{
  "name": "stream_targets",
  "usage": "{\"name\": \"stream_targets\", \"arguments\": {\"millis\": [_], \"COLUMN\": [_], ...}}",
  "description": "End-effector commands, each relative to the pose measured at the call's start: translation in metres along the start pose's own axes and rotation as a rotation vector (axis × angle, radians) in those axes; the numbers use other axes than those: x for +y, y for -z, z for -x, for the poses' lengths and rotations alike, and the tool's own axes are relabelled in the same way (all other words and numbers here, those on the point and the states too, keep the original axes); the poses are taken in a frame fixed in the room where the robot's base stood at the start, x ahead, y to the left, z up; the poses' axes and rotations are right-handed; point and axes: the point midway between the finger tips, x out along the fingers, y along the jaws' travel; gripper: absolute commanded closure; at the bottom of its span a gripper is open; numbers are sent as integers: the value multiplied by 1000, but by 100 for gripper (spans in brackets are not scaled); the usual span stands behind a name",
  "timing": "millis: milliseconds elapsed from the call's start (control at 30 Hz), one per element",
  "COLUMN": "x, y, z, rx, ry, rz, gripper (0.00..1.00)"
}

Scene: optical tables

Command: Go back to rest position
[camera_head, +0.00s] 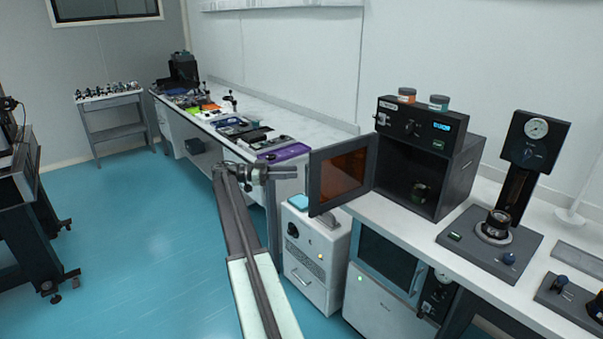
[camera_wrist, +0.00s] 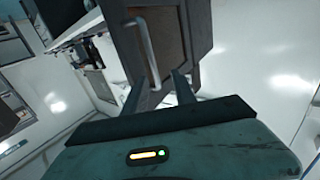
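My arm reaches out over the floor in the head view, with my gripper (camera_head: 296,172) level with the bench edge and left of the open door (camera_head: 341,174) of a dark chamber unit (camera_head: 440,190). A small dark jar (camera_head: 419,191) stands inside the chamber.
Two small jars with orange (camera_head: 407,94) and teal (camera_head: 439,102) lids stand on top of the chamber. A gauge press (camera_head: 522,160) is to its right. A white cabinet (camera_head: 316,256) stands below the door. The blue floor (camera_head: 150,240) at left is clear.

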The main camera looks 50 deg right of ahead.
Motion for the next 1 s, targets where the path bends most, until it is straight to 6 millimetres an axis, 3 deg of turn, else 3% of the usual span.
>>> {"name": "stream_targets", "arguments": {"millis": [133, 567, 667, 767, 833, 900, 1000], "x": [-1, 0, 1, 5, 18, 46, 96], "y": [0, 0, 4, 13, 23, 26, 13], "z": [20, 20, 32, 71, 109, 146, 192], "rx": [0, 0, 0, 0, 0, -29, -133], "ry": [0, 0, 14, 61, 112, 171, 271], "rz": [0, 0, 0, 0, 0, 13, 81], "gripper": [67, 67, 67, 67, 67, 67, 67]}}
